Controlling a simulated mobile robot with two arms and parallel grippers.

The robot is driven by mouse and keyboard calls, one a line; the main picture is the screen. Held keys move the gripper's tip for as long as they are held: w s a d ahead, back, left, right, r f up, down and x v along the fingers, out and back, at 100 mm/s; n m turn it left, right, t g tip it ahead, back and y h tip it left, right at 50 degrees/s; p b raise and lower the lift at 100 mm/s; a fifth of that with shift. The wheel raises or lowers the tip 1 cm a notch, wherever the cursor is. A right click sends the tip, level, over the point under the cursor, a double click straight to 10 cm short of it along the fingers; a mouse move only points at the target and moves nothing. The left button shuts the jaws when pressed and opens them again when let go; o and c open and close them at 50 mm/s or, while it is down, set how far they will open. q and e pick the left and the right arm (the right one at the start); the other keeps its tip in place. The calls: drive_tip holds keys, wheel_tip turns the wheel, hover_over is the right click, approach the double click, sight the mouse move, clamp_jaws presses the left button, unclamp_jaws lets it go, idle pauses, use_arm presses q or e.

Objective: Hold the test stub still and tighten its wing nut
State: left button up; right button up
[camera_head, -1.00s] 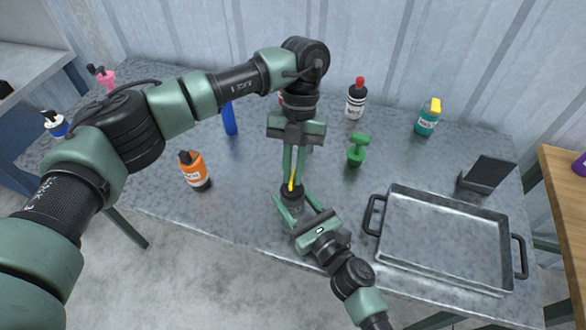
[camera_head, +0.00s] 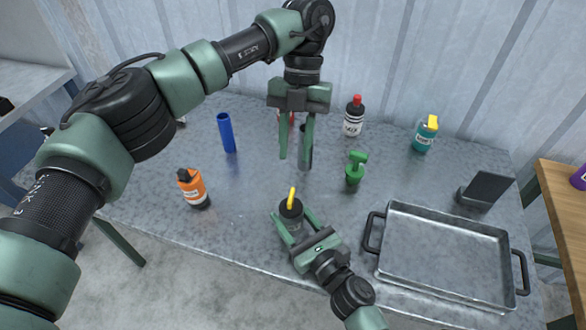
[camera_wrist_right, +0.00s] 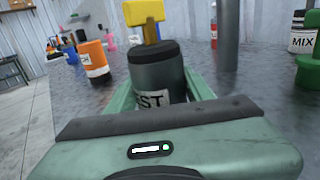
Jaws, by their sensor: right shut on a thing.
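The test stub (camera_head: 291,211) is a dark cylinder with a black top, upright near the front middle of the table. Its yellow wing nut (camera_head: 291,195) stands on top. In the right wrist view the stub (camera_wrist_right: 157,78) shows part of a white label, and the yellow nut (camera_wrist_right: 143,14) is cut by the upper edge. My right gripper (camera_head: 293,220) is shut on the stub from the front, one finger on each side. My left gripper (camera_head: 295,162) hangs above and behind the nut, pointing down. Its fingers are apart, with nothing visible held.
An empty metal tray (camera_head: 447,252) lies at right, with a dark stand (camera_head: 486,188) behind it. A green object (camera_head: 355,170), an orange bottle (camera_head: 193,188), a blue cylinder (camera_head: 227,133), a black-and-white bottle (camera_head: 353,118) and a teal bottle (camera_head: 425,135) stand around.

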use_arm(q)
drive_tip(key=shift+v, duration=1.2)
use_arm(e)
drive_tip(key=o, duration=1.6)
drive_tip(key=shift+c, duration=0.2)
drive_tip(key=v, duration=1.2)
use_arm(q)
drive_tip(key=shift+s+f, duration=0.1)
use_arm(e)
drive_tip(key=shift+s+f, duration=0.1)
drive_tip(key=shift+s, duration=0.05)
